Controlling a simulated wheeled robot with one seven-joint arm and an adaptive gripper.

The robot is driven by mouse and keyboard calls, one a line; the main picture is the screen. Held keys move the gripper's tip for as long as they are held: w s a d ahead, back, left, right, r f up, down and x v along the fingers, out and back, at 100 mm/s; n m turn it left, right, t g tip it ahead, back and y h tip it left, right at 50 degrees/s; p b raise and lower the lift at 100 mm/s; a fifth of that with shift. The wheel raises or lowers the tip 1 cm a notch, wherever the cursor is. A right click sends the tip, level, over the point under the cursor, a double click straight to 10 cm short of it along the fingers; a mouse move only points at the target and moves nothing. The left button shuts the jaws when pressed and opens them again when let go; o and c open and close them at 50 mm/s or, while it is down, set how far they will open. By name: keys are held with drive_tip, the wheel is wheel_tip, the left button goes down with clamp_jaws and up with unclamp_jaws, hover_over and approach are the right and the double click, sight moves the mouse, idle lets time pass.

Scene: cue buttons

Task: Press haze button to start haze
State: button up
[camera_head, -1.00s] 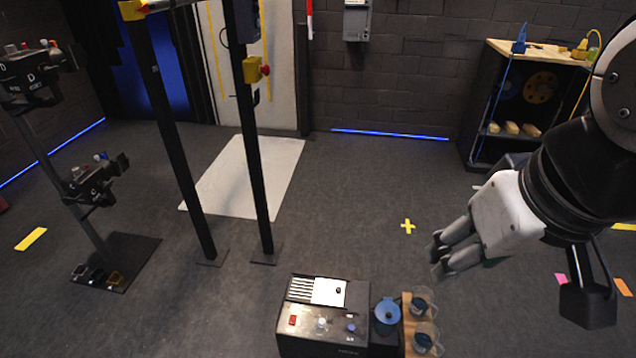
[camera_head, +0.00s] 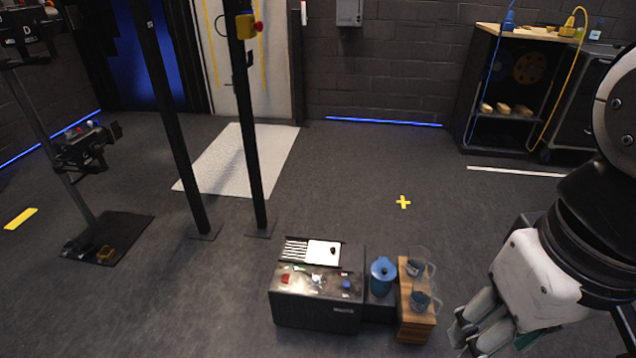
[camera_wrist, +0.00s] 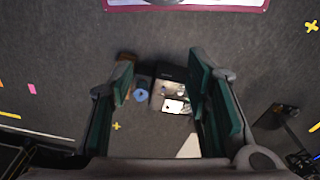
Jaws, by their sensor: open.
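A black box (camera_head: 316,312) stands low in front of me in the head view. Its top carries a red button (camera_head: 286,279), a pale knob or button (camera_head: 317,280) and a blue button (camera_head: 346,284). The labels are too small to read, so I cannot tell which button is for haze. My gripper (camera_head: 470,336) is to the right of the box, apart from it, at the lower right. In the wrist view my gripper (camera_wrist: 162,78) is open and empty, with the box (camera_wrist: 172,92) small and distant between its fingers.
A blue lidded container (camera_head: 382,278) and a wooden stand (camera_head: 415,322) with glass cups sit right of the box. Black posts (camera_head: 246,130) rise behind it. Stands with button units (camera_head: 85,148) are at left. A shelf cabinet (camera_head: 520,85) is at back right. Open floor lies between.

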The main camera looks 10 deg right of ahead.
idle(0.4)
clamp_jaws()
idle(1.2)
